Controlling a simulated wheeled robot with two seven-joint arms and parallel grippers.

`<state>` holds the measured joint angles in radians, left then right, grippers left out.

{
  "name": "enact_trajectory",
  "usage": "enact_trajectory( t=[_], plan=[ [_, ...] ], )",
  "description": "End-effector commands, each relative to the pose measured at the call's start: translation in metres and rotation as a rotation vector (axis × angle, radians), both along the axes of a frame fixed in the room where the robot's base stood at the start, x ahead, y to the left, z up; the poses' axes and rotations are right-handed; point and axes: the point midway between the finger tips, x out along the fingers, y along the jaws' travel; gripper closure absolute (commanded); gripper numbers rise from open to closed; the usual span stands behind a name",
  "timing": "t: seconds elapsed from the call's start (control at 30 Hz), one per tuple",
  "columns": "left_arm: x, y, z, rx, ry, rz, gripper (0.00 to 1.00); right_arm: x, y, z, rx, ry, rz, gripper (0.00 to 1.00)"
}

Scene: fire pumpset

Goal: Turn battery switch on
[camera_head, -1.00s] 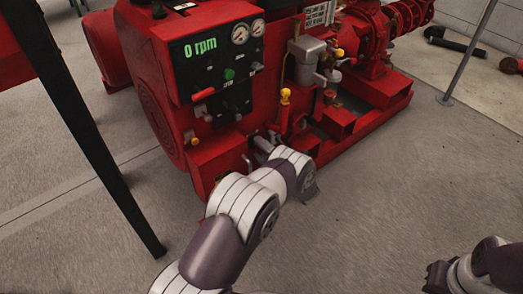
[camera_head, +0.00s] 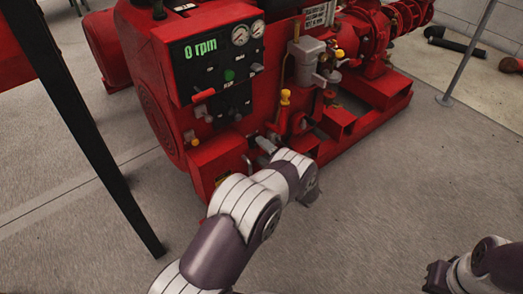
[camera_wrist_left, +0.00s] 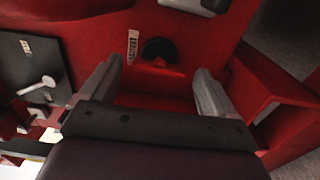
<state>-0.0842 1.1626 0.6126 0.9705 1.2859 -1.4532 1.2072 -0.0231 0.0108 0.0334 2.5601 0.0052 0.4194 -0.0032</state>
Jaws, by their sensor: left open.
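The battery switch (camera_wrist_left: 165,67) shows in the left wrist view as a small red handle on a round black base, on the red pump set's face. A small white label is beside it. My left gripper (camera_wrist_left: 160,78) is open, with its two grey fingers on either side of the switch in that view. The fingers look empty; whether they touch the switch is unclear. In the head view my left gripper (camera_head: 256,151) is low at the front of the pump set, and the switch cannot be made out there. Only part of my right arm shows, at the lower right.
The control panel (camera_head: 217,75), reading 0 rpm, is above my left gripper. A black plate with a light lever (camera_wrist_left: 38,87) is at left in the wrist view. A dark post (camera_head: 100,150) stands at left. The floor at right is mostly clear.

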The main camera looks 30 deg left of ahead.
Motion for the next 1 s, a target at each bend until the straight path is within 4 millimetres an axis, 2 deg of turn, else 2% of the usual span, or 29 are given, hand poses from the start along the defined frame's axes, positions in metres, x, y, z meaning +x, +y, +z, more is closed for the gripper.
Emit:
enact_trajectory(
  t=[0.03,0.2,0.3,0.43,0.6,1.0],
  plan=[
    [-0.003,-0.01,0.006,0.0,0.003,-0.005,0.11,0.0,0.0,0.011,0.0,0.0,0.0,1.0],
    [-0.021,-0.054,0.008,0.001,0.002,-0.007,0.11,0.0,0.0,0.033,0.0,0.0,0.0,1.0],
    [-0.031,-0.077,0.006,0.001,0.002,-0.006,0.11,0.0,0.0,0.042,0.0,-0.001,0.0,1.0],
    [-0.04,-0.098,0.004,0.0,0.001,-0.004,0.11,0.0,0.0,0.047,0.0,0.0,0.0,1.0],
    [-0.045,-0.108,0.001,0.0,0.0,-0.001,0.11,0.0,0.0,0.049,0.0,0.0,0.0,1.0],
    [-0.045,-0.108,0.001,0.0,0.0,-0.001,0.11,0.0,0.0,0.048,0.0,0.0,0.0,1.0]
  ],
)
